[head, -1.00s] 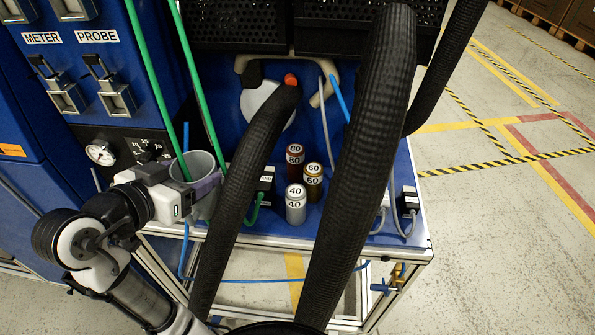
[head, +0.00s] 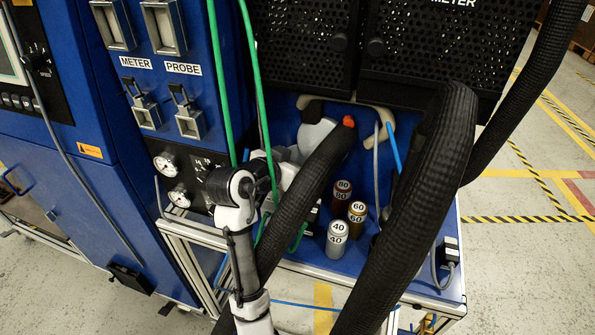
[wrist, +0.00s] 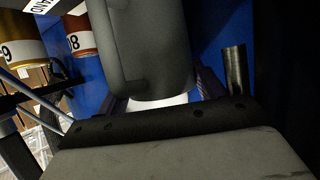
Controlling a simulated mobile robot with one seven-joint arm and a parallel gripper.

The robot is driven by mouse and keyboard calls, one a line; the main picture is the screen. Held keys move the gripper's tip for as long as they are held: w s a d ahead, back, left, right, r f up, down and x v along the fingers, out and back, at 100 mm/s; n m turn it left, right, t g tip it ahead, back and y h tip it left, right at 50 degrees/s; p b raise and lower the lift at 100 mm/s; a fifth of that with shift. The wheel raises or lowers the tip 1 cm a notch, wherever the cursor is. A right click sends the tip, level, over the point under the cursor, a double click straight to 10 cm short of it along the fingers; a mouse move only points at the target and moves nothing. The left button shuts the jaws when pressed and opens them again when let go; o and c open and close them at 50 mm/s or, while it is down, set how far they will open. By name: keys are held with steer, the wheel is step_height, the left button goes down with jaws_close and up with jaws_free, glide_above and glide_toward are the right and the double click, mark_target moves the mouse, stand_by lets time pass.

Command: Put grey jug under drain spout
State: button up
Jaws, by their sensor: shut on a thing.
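The grey jug (wrist: 145,45) fills the upper middle of the wrist view, between the two fingers of my gripper (wrist: 160,94), which is shut on it. In the head view my gripper (head: 288,172) is at the back of the blue bench, left of and partly behind a thick black hose. The jug is mostly hidden there, and I cannot make out its outline. A short metal tube (wrist: 236,70) stands right of the jug in the wrist view, apart from it. I cannot tell whether it is the drain spout.
Red (head: 342,196), brown (head: 356,214) and silver (head: 337,238) numbered cans stand right of the front hose (head: 300,195). A second thick hose (head: 425,200) crosses in front of the bench. Green cables (head: 262,90) hang near my arm. Gauges (head: 166,162) are on the left panel.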

steer(key=shift+f+p, duration=0.3)
steer(key=shift+f, duration=1.65)
steer(key=shift+f, duration=0.1)
steer(key=shift+f, duration=0.15)
steer(key=o, duration=1.2)
steer(key=shift+o, duration=0.5)
